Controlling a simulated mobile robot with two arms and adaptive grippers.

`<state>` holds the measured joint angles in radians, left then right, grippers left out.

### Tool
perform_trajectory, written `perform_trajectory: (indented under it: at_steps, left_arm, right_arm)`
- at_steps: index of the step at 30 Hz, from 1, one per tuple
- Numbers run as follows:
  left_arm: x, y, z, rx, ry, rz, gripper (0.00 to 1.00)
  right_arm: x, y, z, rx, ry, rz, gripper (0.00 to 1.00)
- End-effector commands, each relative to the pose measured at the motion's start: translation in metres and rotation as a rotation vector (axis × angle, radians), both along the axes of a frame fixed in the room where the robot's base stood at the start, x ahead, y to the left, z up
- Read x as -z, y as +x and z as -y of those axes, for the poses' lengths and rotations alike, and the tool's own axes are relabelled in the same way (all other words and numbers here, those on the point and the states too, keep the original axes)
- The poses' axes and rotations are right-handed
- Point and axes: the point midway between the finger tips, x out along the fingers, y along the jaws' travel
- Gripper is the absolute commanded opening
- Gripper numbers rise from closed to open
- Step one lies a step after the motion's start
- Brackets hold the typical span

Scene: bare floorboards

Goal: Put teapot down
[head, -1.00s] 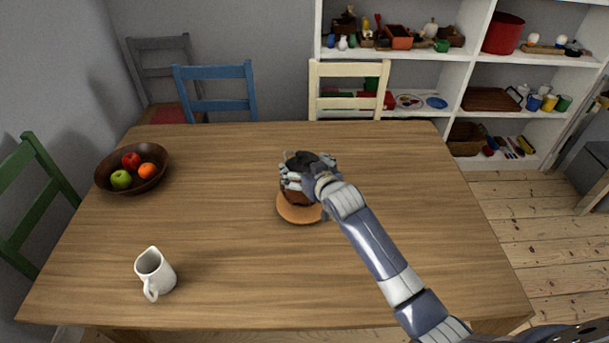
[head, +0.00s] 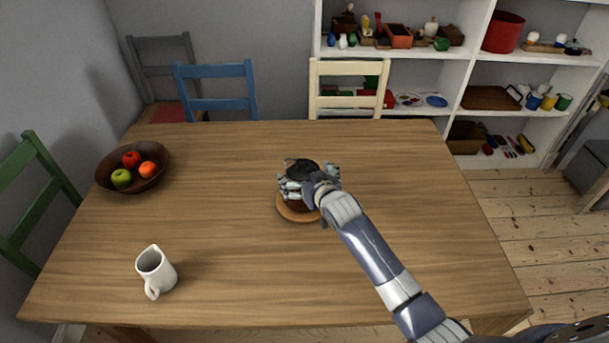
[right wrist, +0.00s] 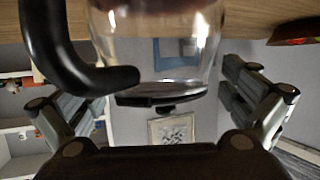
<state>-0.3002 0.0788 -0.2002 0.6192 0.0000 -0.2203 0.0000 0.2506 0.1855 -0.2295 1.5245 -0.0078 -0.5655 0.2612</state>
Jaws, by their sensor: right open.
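The teapot (head: 301,166) has a black lid and dark contents; it appears to stand on a round wooden trivet (head: 298,214) near the middle of the table. My right gripper (head: 309,183) is open around it, hiding much of its body. In the right wrist view, the glass teapot (right wrist: 160,45) appears upside down, with its lid low and its black handle at the left. The open fingers of the right gripper (right wrist: 160,95) stand to either side, with gaps between them and the glass. My left gripper is out of view.
A white jug (head: 155,272) stands at the table's front left. A wooden bowl (head: 108,180) of fruit sits at the back left. The table's right side (head: 430,190) is clear beyond my arm. Chairs stand at the left and far edges.

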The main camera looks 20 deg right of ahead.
Motion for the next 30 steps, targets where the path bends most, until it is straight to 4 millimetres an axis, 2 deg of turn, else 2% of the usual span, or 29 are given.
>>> perform_trajectory:
  at_steps: [5, 8, 24, 30]
  left_arm:
    - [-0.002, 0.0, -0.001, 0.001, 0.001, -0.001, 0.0]
    - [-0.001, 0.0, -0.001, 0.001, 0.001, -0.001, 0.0]
    - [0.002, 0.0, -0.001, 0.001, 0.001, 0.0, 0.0]
    - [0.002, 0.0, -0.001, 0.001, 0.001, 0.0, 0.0]
  right_arm:
    - [-0.004, 0.0, 0.0, 0.0, 0.0, 0.001, 1.0]
    - [-0.004, -0.007, 0.001, 0.0, 0.0, 0.0, 1.0]
    - [-0.038, -0.088, 0.007, 0.0, 0.0, -0.001, 1.0]
    - [-0.046, -0.106, 0.009, 0.001, 0.0, 0.0, 1.0]
